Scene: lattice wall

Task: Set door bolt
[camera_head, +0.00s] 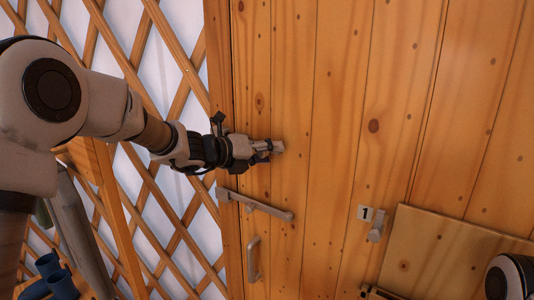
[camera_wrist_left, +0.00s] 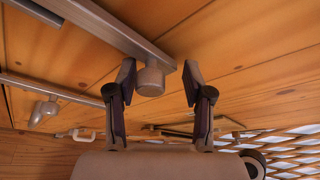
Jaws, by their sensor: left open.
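A wooden plank door (camera_head: 340,90) fills the middle of the head view. A grey metal bolt bar (camera_head: 255,204) lies slightly slanted across its left edge. My left gripper (camera_head: 272,147) is at the door, above the bolt bar in the picture. It also shows in the left wrist view (camera_wrist_left: 160,78), with its two fingers apart. A round grey knob (camera_wrist_left: 150,84) under a long metal bar (camera_wrist_left: 105,28) appears between the fingertips. I cannot tell whether the fingers touch it. My right gripper is not in view.
A vertical door handle (camera_head: 253,259) is below the bolt bar. A label "1" (camera_head: 365,213) and a grey peg (camera_head: 377,230) are to the right, beside a wooden board (camera_head: 450,250). A lattice wall (camera_head: 160,60) is at the left, with blue cylindrical things (camera_head: 50,275) low down.

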